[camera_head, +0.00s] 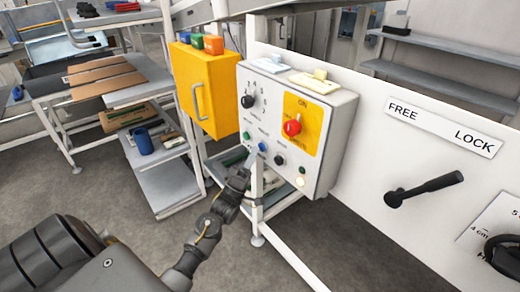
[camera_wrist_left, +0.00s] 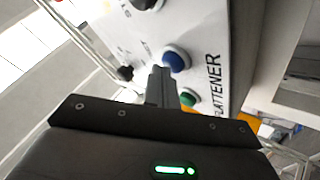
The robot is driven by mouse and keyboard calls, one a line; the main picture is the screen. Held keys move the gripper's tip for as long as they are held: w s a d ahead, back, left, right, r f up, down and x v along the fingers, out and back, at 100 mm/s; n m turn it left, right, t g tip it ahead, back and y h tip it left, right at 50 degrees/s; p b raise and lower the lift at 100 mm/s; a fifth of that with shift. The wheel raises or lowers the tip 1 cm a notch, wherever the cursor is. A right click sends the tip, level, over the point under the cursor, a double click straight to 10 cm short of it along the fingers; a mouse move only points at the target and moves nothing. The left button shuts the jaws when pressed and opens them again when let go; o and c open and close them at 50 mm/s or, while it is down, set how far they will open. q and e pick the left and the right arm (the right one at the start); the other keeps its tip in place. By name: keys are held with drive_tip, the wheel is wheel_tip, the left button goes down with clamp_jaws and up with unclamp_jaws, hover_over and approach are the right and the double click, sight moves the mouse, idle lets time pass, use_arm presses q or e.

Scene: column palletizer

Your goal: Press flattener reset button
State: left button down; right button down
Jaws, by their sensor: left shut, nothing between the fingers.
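The white control panel (camera_head: 268,112) has a row of buttons: green (camera_head: 246,135), blue (camera_head: 262,147) and black (camera_head: 279,160). I cannot read which is labelled reset. In the left wrist view the blue button (camera_wrist_left: 177,60), green button (camera_wrist_left: 188,98) and black button (camera_wrist_left: 125,73) show, with part of the word "FLATTENER" beside them. My left gripper (camera_head: 253,156) is shut and empty, just in front of the panel's lower left part. Its fingertips (camera_wrist_left: 161,72) appear close beside the blue button; I cannot tell whether they touch. My right gripper is not in view.
The panel also carries a black rotary knob (camera_head: 248,101) and a red stop knob (camera_head: 292,127) on yellow. A yellow box (camera_head: 205,85) stands left of it. A black FREE/LOCK lever (camera_head: 425,190) sticks out at right. A cart (camera_head: 160,185) stands behind at left.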

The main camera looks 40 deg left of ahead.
use_arm(q)
drive_tip(key=shift+w, duration=0.2)
drive_tip(key=shift+s, duration=0.1)
idle(0.4)
drive_tip(key=shift+s+a+p, duration=0.2)
drive_tip(key=shift+s+p, duration=0.15)
drive_tip(key=shift+s, duration=0.45)
drive_tip(key=shift+s+a+p, duration=0.25)
drive_tip(key=shift+s+p, duration=0.05)
drive_tip(key=shift+s, duration=0.5)
drive_tip(key=shift+s+a+p, duration=0.2)
drive_tip(key=shift+s+p, duration=0.15)
drive_tip(key=shift+s, duration=0.45)
drive_tip(key=shift+s+a+p, duration=0.25)
drive_tip(key=shift+s+p, duration=0.05)
drive_tip(key=shift+s, duration=0.5)
